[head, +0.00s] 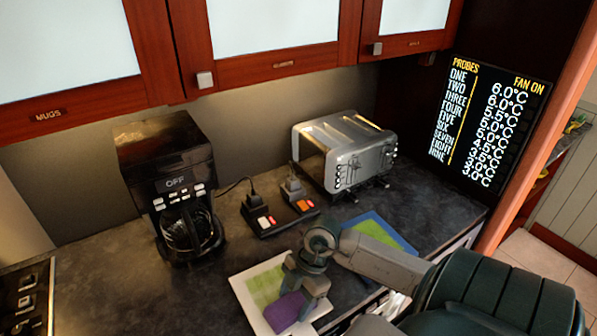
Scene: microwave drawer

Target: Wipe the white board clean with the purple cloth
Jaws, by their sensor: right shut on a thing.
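The white board (240,283) lies flat on the dark counter, at the front middle of the head view. A light green patch (265,286) covers part of its surface. My right gripper (292,296) is over the board's right part and is shut on the purple cloth (284,312). The cloth hangs below the fingers at the board's lower right; whether it touches the board is hard to tell. The gripper and cloth hide part of the board. My left gripper is not in view.
A blue-edged green sheet (380,230) lies behind my right arm. A black coffee maker (170,180), a power strip (282,217) and a silver toaster (345,150) stand at the back. Cabinets (270,40) hang above. A stove (28,295) is at the left.

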